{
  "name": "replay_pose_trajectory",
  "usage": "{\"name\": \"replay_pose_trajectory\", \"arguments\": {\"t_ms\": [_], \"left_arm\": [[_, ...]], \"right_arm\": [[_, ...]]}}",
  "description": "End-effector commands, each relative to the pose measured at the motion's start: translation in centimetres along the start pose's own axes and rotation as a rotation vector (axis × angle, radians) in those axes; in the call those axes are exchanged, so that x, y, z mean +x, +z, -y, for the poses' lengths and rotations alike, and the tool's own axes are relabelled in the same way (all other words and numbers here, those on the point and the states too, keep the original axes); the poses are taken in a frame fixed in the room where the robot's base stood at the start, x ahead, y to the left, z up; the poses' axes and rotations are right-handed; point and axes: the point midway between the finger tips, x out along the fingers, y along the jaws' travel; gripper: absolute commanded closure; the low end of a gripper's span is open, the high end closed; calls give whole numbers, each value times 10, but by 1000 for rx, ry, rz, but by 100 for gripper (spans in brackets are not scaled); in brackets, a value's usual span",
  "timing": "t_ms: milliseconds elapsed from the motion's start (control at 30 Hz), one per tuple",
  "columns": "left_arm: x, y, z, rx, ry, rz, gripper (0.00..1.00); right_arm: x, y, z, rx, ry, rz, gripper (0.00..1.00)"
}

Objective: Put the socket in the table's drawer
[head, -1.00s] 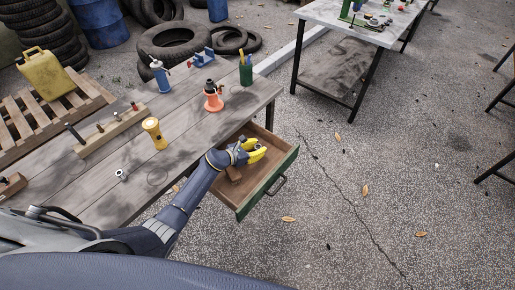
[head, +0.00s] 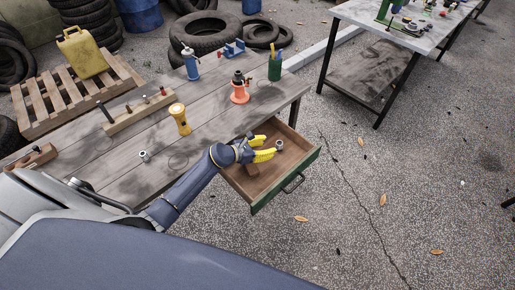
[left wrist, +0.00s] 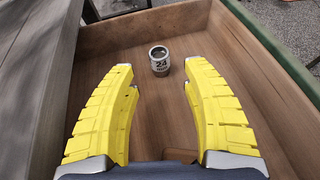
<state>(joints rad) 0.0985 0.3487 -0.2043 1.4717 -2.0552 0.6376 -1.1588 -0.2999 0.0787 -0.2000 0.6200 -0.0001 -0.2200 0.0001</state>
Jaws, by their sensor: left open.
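The table's drawer (head: 284,186) is pulled open, with a green front and a bare wooden inside. A silver socket (left wrist: 159,62) marked 24 stands upright on the drawer floor in the left wrist view. It also shows as a small grey ring in the head view (head: 279,144). My left gripper (head: 265,147) is over the drawer with its yellow fingers (left wrist: 164,85) spread apart. Nothing is held; the socket is just beyond the fingertips, apart from them. A second small silver ring-shaped piece (head: 144,156) sits on the tabletop. My right gripper is not in view.
On the wooden table (head: 215,110) stand a yellow flashlight (head: 180,119), an orange-based item (head: 239,90), a blue bottle (head: 191,63), a green pen cup (head: 275,67) and a wooden tool rack (head: 137,112).

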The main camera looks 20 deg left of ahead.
Motion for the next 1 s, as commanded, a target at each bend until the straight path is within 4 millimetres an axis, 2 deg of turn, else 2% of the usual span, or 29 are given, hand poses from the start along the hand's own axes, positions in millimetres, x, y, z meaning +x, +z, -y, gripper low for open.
{"name": "replay_pose_trajectory", "arguments": {"t_ms": [33, 200, 400, 1000], "left_arm": [[-10, -1, 0, 2, 1, -2, 52], [-32, 0, -1, 2, 1, 0, 52], [-46, 1, 0, 1, 1, 2, 52], [-49, 1, 0, 1, 1, 2, 52]], "right_arm": [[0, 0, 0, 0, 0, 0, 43], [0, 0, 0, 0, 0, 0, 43], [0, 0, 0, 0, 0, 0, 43], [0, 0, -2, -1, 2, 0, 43]]}}
